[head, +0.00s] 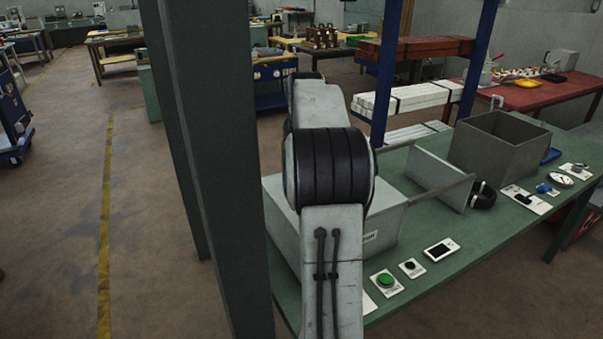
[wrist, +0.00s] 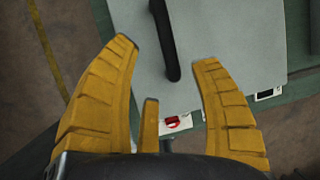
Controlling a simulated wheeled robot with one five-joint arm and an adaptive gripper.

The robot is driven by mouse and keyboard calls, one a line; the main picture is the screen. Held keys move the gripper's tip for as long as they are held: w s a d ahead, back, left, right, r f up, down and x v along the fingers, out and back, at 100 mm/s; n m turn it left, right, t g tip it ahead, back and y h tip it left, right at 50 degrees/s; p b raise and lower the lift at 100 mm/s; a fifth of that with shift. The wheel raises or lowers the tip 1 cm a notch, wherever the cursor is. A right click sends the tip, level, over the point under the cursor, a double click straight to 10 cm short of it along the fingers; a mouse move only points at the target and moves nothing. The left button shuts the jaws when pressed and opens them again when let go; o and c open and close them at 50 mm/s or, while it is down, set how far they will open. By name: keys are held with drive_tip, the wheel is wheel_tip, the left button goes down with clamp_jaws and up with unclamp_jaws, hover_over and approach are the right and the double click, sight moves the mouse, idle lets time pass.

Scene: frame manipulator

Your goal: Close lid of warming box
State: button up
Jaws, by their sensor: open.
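In the head view, a grey box (head: 384,222) with a flat top and a small label stands on the green table, partly hidden behind my arm. Another grey box (head: 502,146), open at the top, stands farther right. I cannot tell from the frames which is the warming box. A grey upright panel (head: 437,176) with thin rods stands between them. In the wrist view, my gripper (wrist: 168,52) is open and empty above a flat grey surface (wrist: 232,38). A black handle (wrist: 166,40) lies between the fingers in the picture, with no visible contact. The gripper is hidden in the head view.
The green table (head: 455,268) holds a green button (head: 386,281), a small white device (head: 441,249) and a black ring-shaped item (head: 483,196). A red switch (wrist: 173,122) shows in the wrist view. A grey post (head: 213,170) stands left of my arm; open floor lies beyond.

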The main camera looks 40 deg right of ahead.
drive_tip(key=shift+v, duration=1.35)
drive_tip(key=shift+f, duration=0.1)
